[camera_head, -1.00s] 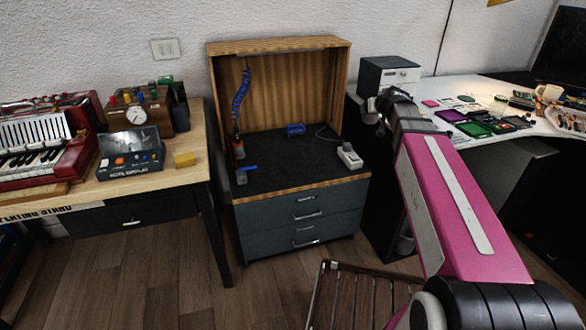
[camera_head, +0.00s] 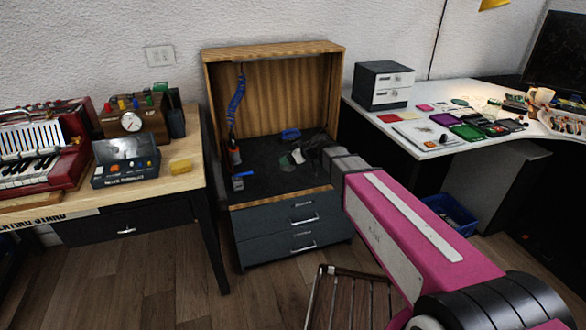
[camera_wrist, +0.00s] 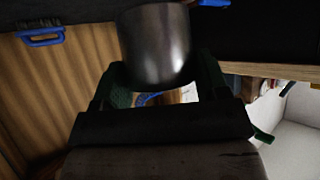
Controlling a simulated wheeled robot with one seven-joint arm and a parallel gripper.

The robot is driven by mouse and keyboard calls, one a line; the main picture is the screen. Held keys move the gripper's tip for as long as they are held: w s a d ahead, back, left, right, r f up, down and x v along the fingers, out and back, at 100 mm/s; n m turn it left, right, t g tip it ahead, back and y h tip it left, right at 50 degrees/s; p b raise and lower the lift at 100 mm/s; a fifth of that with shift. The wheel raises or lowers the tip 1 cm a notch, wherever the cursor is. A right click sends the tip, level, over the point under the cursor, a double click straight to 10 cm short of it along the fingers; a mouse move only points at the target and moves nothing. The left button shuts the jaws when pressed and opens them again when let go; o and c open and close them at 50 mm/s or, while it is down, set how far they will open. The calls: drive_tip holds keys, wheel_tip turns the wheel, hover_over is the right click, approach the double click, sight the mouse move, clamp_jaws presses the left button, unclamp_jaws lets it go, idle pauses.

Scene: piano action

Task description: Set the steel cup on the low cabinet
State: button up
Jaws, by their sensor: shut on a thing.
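The steel cup (camera_wrist: 157,45) is a plain grey metal cup, held between the green fingers of my gripper (camera_wrist: 160,72) in the wrist view. In the head view my gripper (camera_head: 296,160) is over the black top of the low cabinet (camera_head: 265,225), inside the front of its wooden hutch. The cup (camera_head: 298,155) shows there only as a small grey patch, partly hidden by my gripper. I cannot tell whether the cup touches the cabinet top. The cabinet has grey drawers below.
On the cabinet top are a blue brush (camera_head: 290,134), a blue-handled item (camera_head: 243,175) and a red-and-dark holder (camera_head: 234,154) under a coiled blue cord (camera_head: 236,100). The hutch walls (camera_head: 275,95) enclose the back and sides. A white desk (camera_head: 450,145) stands right.

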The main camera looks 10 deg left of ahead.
drive_tip(key=w+f, duration=0.1)
drive_tip(key=w, duration=0.2)
drive_tip(key=w+f, duration=0.2)
drive_tip(key=w, duration=0.1)
drive_tip(key=w+f, duration=0.2)
drive_tip(key=w, duration=0.1)
drive_tip(key=shift+w+a+f, duration=0.1)
drive_tip(key=shift+a+f, duration=0.15)
drive_tip(key=shift+a, duration=0.1)
drive_tip(key=shift+f, duration=2)
drive_tip(key=shift+f, duration=0.1)
drive_tip(key=o, duration=1)
drive_tip(key=shift+c, duration=0.2)
drive_tip(key=shift+d+r, duration=0.2)
drive_tip(key=shift+r, duration=0.05)
drive_tip(key=v, duration=1.1)
drive_tip(key=shift+s+d+r, duration=0.2)
drive_tip(key=shift+d, duration=0.05)
